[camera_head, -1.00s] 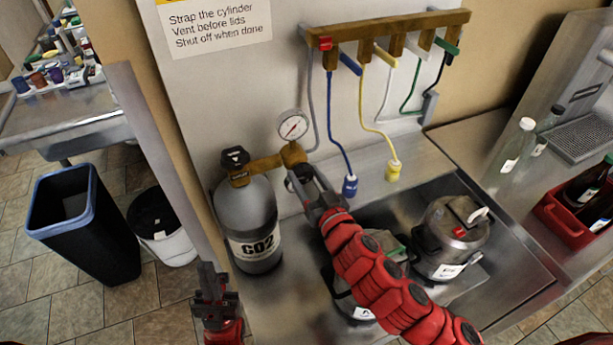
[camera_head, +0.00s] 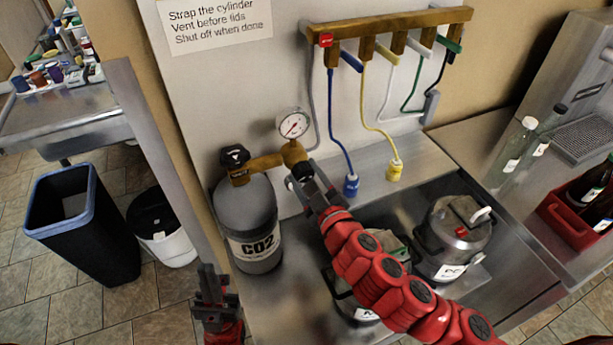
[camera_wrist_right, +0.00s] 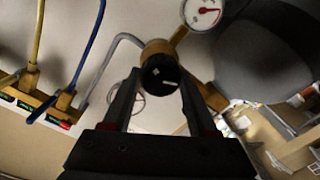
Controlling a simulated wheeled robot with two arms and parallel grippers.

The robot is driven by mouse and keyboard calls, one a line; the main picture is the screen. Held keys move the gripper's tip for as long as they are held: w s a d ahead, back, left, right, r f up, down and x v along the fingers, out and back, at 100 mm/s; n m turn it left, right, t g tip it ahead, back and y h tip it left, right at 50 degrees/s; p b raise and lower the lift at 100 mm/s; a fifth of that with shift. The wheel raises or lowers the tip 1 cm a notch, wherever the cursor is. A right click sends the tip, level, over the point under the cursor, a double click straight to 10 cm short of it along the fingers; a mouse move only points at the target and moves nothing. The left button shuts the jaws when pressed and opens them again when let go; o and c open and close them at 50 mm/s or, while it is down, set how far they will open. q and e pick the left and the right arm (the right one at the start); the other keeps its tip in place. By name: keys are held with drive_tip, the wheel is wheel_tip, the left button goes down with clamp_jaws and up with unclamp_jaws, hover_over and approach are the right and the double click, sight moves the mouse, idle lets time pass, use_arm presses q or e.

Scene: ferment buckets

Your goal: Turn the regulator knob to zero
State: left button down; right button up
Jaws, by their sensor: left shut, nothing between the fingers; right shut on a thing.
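The brass regulator (camera_head: 268,163) sits on the grey CO2 cylinder (camera_head: 249,216), with a round white gauge (camera_head: 293,124) above it. The black regulator knob (camera_wrist_right: 161,73) with a white mark shows in the right wrist view, between the fingertips. My right gripper (camera_head: 303,180) reaches the knob from the front right and is shut on it; the fingers partly hide it in the head view. The gauge (camera_wrist_right: 202,12) also shows in the wrist view, with a red needle. My left gripper (camera_head: 211,283) is shut and empty, low in front of the cylinder.
A brass manifold (camera_head: 390,35) with coloured valve handles and hoses hangs on the wall. Bottles and a red crate (camera_head: 568,222) are at the right. Bins (camera_head: 82,222) stand on the floor at left.

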drive_tip(key=n, duration=0.2)
drive_tip(key=shift+a+n, duration=0.1)
drive_tip(key=shift+n, duration=0.3)
drive_tip(key=n, duration=0.3)
drive_tip(key=shift+p, duration=0.4)
drive_tip(key=n+p, duration=0.1)
drive_tip(key=n, duration=0.5)
drive_tip(key=shift+s+f+n+h+p, duration=0.1)
drive_tip(key=shift+f+n+h+p, duration=0.05)
drive_tip(key=shift+n+h+p, duration=0.15)
drive_tip(key=o, duration=1.4)
